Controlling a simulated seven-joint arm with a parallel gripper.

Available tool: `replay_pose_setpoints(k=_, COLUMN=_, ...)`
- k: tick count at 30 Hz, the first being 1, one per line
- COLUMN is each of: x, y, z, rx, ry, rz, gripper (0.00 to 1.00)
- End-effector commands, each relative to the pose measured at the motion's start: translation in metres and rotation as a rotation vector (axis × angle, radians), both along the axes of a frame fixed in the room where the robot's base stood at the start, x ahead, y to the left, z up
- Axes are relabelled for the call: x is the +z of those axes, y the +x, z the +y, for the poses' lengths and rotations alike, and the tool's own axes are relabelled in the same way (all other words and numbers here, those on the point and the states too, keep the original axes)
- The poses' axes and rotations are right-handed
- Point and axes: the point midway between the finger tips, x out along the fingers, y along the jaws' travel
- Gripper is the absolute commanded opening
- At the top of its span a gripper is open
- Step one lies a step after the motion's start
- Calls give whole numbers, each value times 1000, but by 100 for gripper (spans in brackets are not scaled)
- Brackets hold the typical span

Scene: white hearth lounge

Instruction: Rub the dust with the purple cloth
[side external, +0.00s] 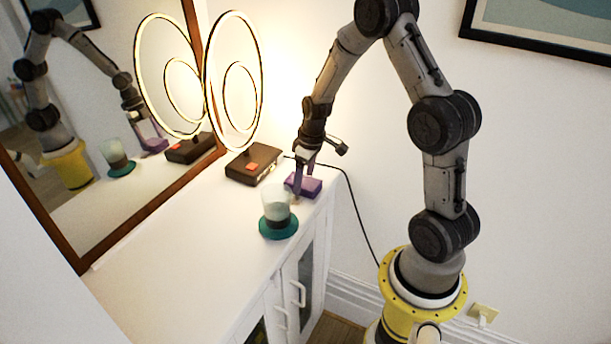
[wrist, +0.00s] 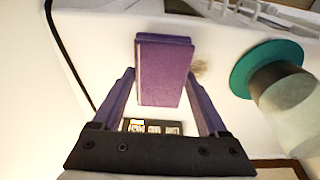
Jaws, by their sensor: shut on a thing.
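The purple cloth (wrist: 165,72) is a folded, block-like pad between the two fingers of my gripper (wrist: 160,80) in the wrist view. My gripper is shut on it. In the side view, the cloth (side external: 308,187) is at the far right end of the white cabinet top, with my gripper (side external: 303,178) reaching down over it. I cannot tell whether the cloth touches the top. A small tan, brushy patch that looks like the dust (wrist: 201,68) shows just right of the cloth in the wrist view, partly hidden by it. I cannot make the dust out in the side view.
A pale translucent cup on a teal round base (side external: 278,228) stands close in front of the cloth. A dark brown box (side external: 253,163) with a ring lamp (side external: 233,80) stands behind left. A mirror leans at left. The cabinet top (side external: 190,260) is clear towards the front left.

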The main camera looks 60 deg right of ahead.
Motion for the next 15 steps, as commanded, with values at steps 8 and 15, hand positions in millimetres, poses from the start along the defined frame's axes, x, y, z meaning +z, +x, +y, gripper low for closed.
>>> replay_pose_setpoints(k=8, x=-1, y=0, z=23, rx=2, ry=0, rz=0, gripper=32)
replay_pose_setpoints(k=15, x=-2, y=0, z=30, rx=1, ry=-1, rz=-1, gripper=32)
